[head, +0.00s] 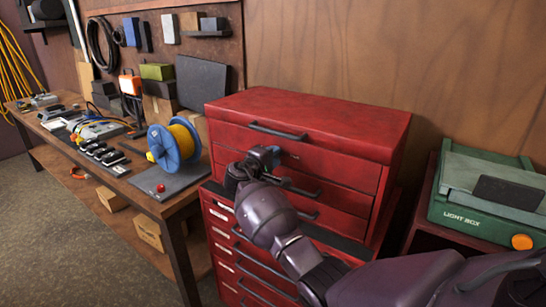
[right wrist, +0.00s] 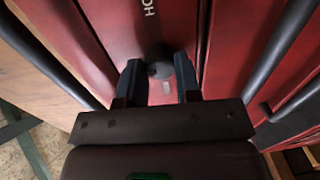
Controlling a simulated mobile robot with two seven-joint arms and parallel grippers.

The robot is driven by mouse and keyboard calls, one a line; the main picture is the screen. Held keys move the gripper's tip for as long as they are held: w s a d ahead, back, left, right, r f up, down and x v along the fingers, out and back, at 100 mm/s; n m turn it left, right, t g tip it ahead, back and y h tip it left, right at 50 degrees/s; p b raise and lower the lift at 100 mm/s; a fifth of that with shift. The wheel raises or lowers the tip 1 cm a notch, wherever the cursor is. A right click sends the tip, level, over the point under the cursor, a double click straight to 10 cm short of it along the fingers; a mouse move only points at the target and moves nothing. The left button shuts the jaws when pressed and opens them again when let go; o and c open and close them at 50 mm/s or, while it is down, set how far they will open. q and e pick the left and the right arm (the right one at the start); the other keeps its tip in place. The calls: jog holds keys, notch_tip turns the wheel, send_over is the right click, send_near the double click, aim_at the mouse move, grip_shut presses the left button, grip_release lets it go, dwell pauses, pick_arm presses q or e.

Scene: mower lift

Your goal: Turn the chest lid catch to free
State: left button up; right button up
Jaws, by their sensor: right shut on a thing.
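The red tool chest (head: 310,125) stands against the wooden wall with its lid (head: 320,112) down. My right gripper (head: 272,156) reaches its upper front, just below the lid. In the right wrist view, the two dark fingers of my right gripper (right wrist: 160,80) are closed on the catch, a dark rounded knob (right wrist: 159,62) on the red front. White letters, partly cut off, show above the knob, and a small pale mark lies below it. My gripper hides the catch in the head view, and its turn angle is unclear. My left gripper is out of view.
A long lid handle (head: 278,131) and drawer handles lie close around my right gripper. A workbench (head: 150,195) with a blue cable reel (head: 165,147) stands at the left. A green light box (head: 480,190) stands at the right.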

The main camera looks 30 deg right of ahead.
jog(key=o, duration=0.9)
jog(key=b+v, duration=0.2)
jog(key=v, duration=0.8)
jog(key=shift+s+a, duration=0.15)
jog(key=shift+a, duration=0.2)
